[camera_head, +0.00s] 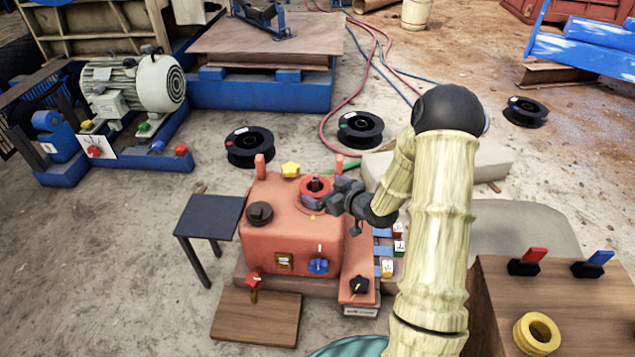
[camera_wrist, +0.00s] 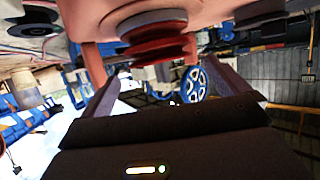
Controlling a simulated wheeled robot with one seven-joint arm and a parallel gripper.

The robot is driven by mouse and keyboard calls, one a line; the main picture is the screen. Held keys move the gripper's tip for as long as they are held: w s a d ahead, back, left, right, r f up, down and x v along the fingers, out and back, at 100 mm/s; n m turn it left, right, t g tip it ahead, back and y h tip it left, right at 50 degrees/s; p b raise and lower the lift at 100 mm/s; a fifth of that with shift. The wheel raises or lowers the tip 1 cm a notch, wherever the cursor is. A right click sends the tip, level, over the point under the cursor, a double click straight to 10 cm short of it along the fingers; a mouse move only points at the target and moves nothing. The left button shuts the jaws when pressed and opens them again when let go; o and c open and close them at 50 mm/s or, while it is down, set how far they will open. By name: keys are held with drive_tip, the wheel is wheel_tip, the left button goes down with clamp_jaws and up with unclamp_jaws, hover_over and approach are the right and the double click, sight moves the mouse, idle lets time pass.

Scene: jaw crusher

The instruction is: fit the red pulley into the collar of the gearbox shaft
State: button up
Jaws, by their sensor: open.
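The red gearbox (camera_head: 290,232) stands in the middle of the head view. The red pulley (camera_head: 316,187) is upright on its top, at the shaft; the shaft's collar is hidden beneath it, so I cannot tell how deep it sits. My gripper (camera_head: 328,203) is at the pulley's right side, reaching in from the right. In the wrist view the grooved pulley (camera_wrist: 158,40) is against the gearbox face (camera_wrist: 105,14). My open fingers (camera_wrist: 160,70) spread to either side below it, and no grip on it shows.
A black knob (camera_head: 260,213) and a yellow star knob (camera_head: 290,170) are on the gearbox top, near two orange posts. A dark small table (camera_head: 208,216) stands left. A wooden box (camera_head: 575,295) with a yellow ring (camera_head: 537,333) and two levers is at right.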

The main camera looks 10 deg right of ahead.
drive_tip(key=p+v, duration=0.2)
drive_tip(key=v, duration=0.4)
drive_tip(key=shift+s+d, duration=0.15)
drive_tip(key=shift+s, duration=0.2)
drive_tip(key=shift+r, duration=0.2)
drive_tip(key=s+a+r+m+g+h, duration=0.2)
drive_tip(key=s+r+g+h, duration=0.1)
drive_tip(key=s, duration=0.7)
drive_tip(key=s+a+r+m+g+h, duration=0.3)
drive_tip(key=s+r+g, duration=0.3)
drive_tip(key=s, duration=0.4)
drive_tip(key=shift+r, duration=0.35)
drive_tip(key=shift+r, duration=0.1)
